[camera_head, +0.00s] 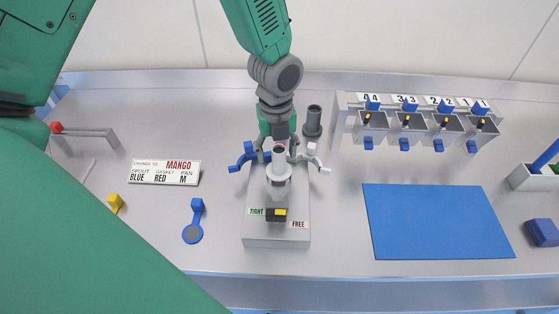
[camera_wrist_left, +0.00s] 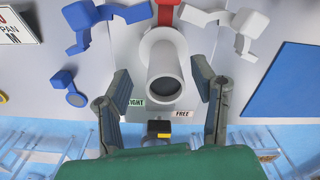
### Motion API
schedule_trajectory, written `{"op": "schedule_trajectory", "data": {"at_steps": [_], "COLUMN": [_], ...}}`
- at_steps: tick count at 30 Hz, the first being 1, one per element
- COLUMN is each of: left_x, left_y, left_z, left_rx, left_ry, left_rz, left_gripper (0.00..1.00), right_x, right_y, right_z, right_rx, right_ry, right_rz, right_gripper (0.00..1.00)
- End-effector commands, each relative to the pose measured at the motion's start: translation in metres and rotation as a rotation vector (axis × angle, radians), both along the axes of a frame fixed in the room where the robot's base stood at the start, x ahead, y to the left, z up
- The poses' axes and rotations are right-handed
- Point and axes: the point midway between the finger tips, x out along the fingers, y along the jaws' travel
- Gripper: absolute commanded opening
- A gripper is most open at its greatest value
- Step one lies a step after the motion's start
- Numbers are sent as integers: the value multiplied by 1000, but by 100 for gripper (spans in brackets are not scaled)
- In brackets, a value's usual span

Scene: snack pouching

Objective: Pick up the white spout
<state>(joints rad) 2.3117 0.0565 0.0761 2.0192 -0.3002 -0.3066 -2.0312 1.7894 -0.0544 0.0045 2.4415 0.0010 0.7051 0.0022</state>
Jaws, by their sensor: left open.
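The white spout (camera_head: 279,172) stands on a grey station block (camera_head: 257,238) in the middle of the table. In the left wrist view it is a pale tube (camera_wrist_left: 165,78) with a round flange and a dark opening. My left gripper (camera_head: 279,150) is at the spout from above. In the left wrist view its open fingers (camera_wrist_left: 162,85) stand on either side of the tube, with gaps visible between fingers and tube. A blue pronged piece (camera_head: 247,157) is to the left and a white pronged piece (camera_head: 314,160) to the right. My right gripper is not in view.
Block labels read TIGHT and FREE near a yellow-black switch (camera_head: 277,214). A dark grey cylinder (camera_head: 313,121) stands behind. A bin rack (camera_head: 342,128) and a blue mat (camera_head: 437,222) are right.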

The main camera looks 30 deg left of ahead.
Motion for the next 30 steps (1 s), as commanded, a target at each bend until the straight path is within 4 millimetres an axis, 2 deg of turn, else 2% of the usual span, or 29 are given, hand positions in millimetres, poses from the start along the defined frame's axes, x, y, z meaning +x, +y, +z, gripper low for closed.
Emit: {"op": "schedule_trajectory", "data": {"at_steps": [3,11,15,16,26,30], "left_x": [0,-1,-1,0,0,2], "left_y": [-4,-10,-9,-8,-3,-5], "left_z": [-11,-10,-11,-11,-11,4], "left_rx": [3,10,8,7,1,3], "left_ry": [1,-3,-2,-1,-2,-6], "left_rz": [-2,-3,-3,-3,-2,0], "left_gripper": [52,52,3,0,0,0], "right_x": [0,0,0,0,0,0], "right_y": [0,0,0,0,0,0], "right_z": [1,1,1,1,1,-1], "right_rx": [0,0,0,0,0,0], "right_ry": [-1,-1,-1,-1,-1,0], "right_rz": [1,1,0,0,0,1], "right_gripper": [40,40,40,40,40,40]}}
